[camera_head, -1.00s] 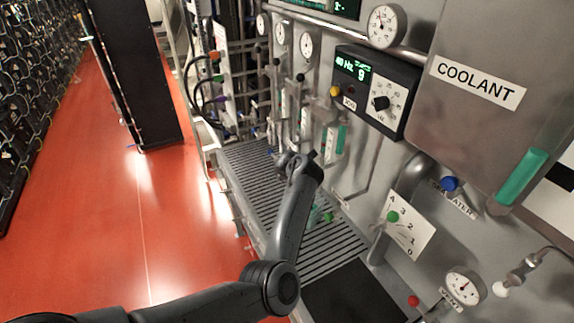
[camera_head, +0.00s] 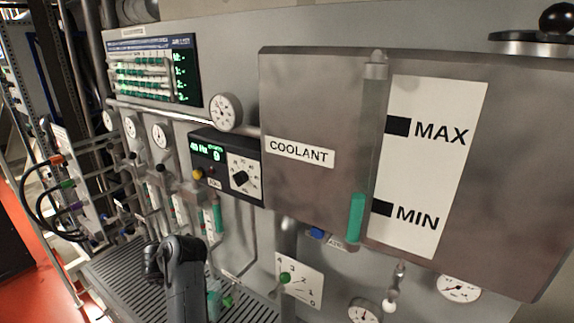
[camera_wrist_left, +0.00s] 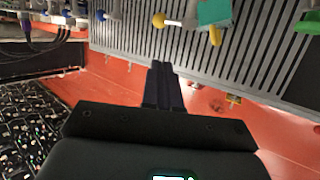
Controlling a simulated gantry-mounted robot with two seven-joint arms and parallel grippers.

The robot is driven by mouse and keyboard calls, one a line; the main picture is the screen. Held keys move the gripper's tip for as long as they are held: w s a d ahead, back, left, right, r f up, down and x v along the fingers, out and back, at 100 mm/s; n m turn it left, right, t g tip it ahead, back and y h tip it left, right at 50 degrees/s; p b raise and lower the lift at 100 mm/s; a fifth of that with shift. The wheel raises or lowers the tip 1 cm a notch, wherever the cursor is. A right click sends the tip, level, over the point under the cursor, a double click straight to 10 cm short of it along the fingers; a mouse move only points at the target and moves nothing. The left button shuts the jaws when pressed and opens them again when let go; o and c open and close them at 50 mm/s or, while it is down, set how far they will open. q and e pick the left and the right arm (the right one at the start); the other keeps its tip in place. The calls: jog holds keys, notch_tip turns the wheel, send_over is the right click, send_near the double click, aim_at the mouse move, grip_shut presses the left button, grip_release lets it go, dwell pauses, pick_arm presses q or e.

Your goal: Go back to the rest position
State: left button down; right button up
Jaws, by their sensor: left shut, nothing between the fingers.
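My left gripper (camera_wrist_left: 162,68) shows in the left wrist view with its two dark fingers together and nothing between them. It stands apart from the grey slatted grating (camera_wrist_left: 130,45) and the red floor (camera_wrist_left: 100,88) behind it. In the head view the dark upper end of my left arm (camera_head: 182,265) rises in front of the grating (camera_head: 125,285); the fingertips cannot be made out there. My right gripper is in neither view.
The coolant tank (camera_head: 330,110) with MAX and MIN marks fills the right of the head view. A pump control box (camera_head: 225,165), gauges (camera_head: 226,111) and a dial plate (camera_head: 300,280) are on the grey panel. Cables and valves (camera_head: 60,200) crowd the left.

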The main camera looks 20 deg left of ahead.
pick_arm(q)
jog(key=s+a+f+m+g+y+p, duration=0.1)
jog(key=s+a+f+m+y+p, duration=0.15)
jog(key=s+f, duration=0.6)
jog(key=s+a+f+m+g+y+p, duration=0.15)
jog(key=s+f+m, duration=0.3)
jog(key=s, duration=0.65)
jog(key=s+d+r+m+h+p, duration=0.1)
jog(key=s+d+r+m+h, duration=0.1)
jog(key=d+m, duration=0.7)
jog(key=s+d+r+m+t+h+p, duration=0.1)
jog(key=s+d+m+h, duration=0.3)
jog(key=d+m, duration=0.5)
jog(key=s+d+r+m+h+p, duration=0.1)
jog(key=s+d+r+m+h, duration=0.2)
jog(key=d, duration=1.1)
jog(key=s+m, duration=0.3)
jog(key=m, duration=0.2)
jog(key=shift+d+m+h+p, duration=0.3)
jog(key=shift+d+m+h, duration=0.05)
jog(key=shift+m+h, duration=0.05)
